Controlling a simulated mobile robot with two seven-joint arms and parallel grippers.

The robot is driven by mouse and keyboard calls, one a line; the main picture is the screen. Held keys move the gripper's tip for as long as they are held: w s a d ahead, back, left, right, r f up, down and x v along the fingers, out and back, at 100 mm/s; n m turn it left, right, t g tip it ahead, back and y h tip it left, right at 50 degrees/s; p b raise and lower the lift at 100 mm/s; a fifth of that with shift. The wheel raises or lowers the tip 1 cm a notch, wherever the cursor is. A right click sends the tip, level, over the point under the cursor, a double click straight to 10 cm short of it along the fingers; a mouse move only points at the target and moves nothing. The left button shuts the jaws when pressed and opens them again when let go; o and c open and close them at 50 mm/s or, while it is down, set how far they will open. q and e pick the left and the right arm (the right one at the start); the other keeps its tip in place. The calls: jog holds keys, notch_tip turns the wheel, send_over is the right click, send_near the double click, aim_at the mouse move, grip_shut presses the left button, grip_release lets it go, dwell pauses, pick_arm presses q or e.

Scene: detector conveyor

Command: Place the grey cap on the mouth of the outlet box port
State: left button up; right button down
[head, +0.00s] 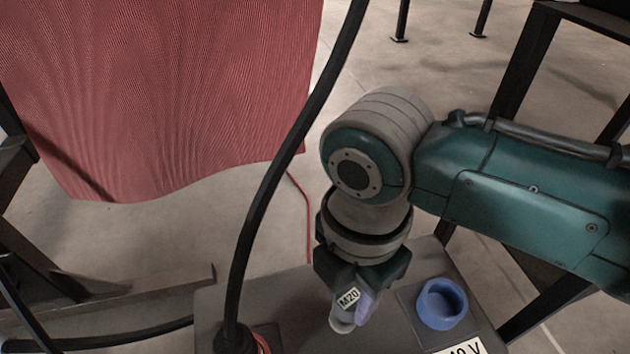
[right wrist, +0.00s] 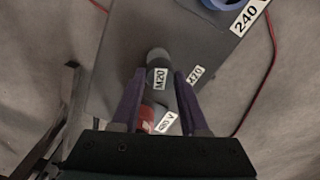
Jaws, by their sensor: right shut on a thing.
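My right gripper (head: 354,308) points down over the grey outlet box (head: 285,300) and is shut on the grey cap (head: 342,325), which has a white M20 label. In the right wrist view the cap (right wrist: 158,62) sits between the two purple fingers (right wrist: 159,80), above the box top. A second M20 label (right wrist: 195,75) lies on the box just right of the fingers. I see no port mouth beside that label; the gripper and cap cover that area, and I cannot tell whether the cap touches the box. My left gripper is not in view.
A blue ring-shaped socket (head: 442,304) stands on the box to the right of the gripper, near a 240 V label (head: 466,347). A red curtain (head: 170,90) hangs behind.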

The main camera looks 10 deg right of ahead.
aim_at(349, 297)
jog(key=shift+w+f+b, duration=0.15)
jog(key=shift+f+b, duration=1.3)
jog(key=shift+f, duration=0.45)
jog(key=shift+c, duration=2.1)
grip_release()
